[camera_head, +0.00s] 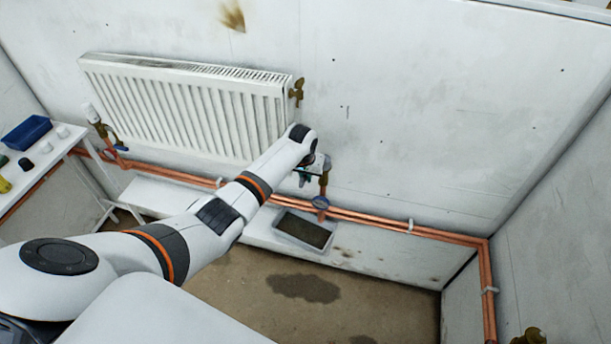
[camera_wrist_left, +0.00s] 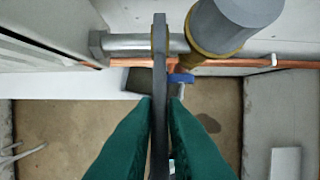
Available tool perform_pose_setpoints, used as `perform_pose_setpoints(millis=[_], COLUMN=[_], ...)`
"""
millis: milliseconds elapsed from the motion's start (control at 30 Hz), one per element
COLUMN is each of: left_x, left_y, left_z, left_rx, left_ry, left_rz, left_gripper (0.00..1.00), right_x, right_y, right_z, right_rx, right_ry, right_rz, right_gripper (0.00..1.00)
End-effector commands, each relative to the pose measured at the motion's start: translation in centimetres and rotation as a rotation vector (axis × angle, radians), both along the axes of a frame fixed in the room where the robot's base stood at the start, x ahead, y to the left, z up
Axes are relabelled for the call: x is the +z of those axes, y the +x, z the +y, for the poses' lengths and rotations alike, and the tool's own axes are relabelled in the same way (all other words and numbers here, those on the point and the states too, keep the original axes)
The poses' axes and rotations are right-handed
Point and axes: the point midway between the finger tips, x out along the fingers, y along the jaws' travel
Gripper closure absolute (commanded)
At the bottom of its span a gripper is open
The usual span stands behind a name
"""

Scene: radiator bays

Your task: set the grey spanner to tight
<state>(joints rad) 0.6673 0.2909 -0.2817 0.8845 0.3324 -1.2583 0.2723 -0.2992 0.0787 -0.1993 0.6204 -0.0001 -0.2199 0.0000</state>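The grey spanner (camera_wrist_left: 160,60) is a dark bar seen edge-on in the left wrist view, running down the middle of the picture. Its upper end lies across the silver radiator fitting (camera_wrist_left: 130,42), between a hex nut and a grey valve head with a brass collar (camera_wrist_left: 235,20). The green fingers of my left gripper (camera_wrist_left: 161,100) lie on both sides of the spanner's handle, with no clear gap, so it looks shut on it. In the head view my left gripper (camera_head: 304,176) is mostly hidden behind its wrist, at the radiator's lower right. My right gripper is not in view.
The white radiator (camera_head: 185,105) hangs on the wall beside the left arm. Copper pipes (camera_head: 380,222) run low along the wall. A grey tray (camera_head: 303,231) sits below the valve. A side table with a blue bin (camera_head: 27,132) stands at left.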

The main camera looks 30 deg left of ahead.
Motion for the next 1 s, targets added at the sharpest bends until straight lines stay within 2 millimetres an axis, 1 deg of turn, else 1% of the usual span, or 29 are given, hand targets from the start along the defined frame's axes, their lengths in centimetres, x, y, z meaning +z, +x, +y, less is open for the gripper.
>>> perform_pose_setpoints(millis=[33, 100, 367, 467, 533, 667, 900, 1000], left_x=[0.2, 0.1, 0.0, 0.4, 1.0, 3.0, 7.8, 9.5], left_y=[0.1, 0.1, 0.0, -0.1, -0.2, -0.7, -1.9, -2.4], left_z=[0.0, 0.0, 0.0, 0.0, 0.0, -0.1, -0.4, -0.5], left_rx=[0.0, 0.0, 0.0, 0.0, 0.0, 0.0, 0.0, -0.001], left_ry=[0.001, 0.001, 0.001, 0.0, 0.0, 0.001, 0.001, 0.002], left_rz=[-0.003, -0.003, -0.001, -0.002, -0.002, -0.005, -0.006, -0.005], left_gripper=[0.8, 0.69, 0.69, 0.69, 0.69, 0.69, 0.69, 0.69], right_x=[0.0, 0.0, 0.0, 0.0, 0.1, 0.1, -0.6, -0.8], right_y=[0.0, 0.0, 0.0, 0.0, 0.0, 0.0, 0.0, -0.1], right_z=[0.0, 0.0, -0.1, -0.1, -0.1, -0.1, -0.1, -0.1], right_rx=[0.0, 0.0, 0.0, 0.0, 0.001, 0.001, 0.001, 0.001], right_ry=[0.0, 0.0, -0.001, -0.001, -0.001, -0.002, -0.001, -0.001], right_rz=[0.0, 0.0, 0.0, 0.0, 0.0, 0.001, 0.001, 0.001], right_gripper=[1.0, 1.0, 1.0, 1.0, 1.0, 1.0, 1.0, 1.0])
